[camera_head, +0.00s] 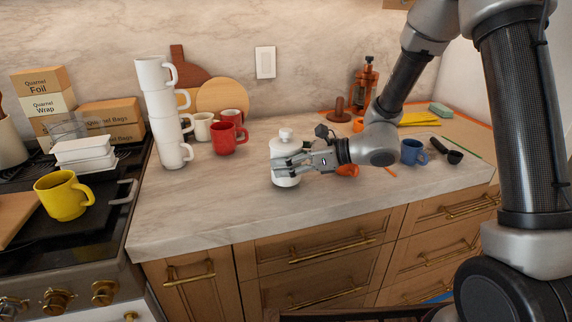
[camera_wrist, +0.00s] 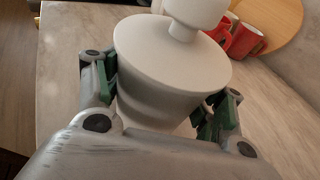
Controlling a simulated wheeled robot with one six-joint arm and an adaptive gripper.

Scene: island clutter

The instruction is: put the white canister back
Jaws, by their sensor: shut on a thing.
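The white canister (camera_head: 285,175) has a round lid with a knob and stands upright at the middle of the counter in the head view. My gripper (camera_head: 282,163) comes from the right and is shut on the canister's body. In the wrist view the canister (camera_wrist: 165,60) fills the middle, with a finger of my gripper (camera_wrist: 160,100) on each side below the lid. Part of its body is hidden by the fingers in the head view. I cannot tell for sure whether its base touches the counter.
A tall stack of white mugs (camera_head: 163,128) stands to the left, with red mugs (camera_head: 224,138) behind. The stove (camera_head: 100,225) is at the left. The counter (camera_head: 220,205) in front is clear.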

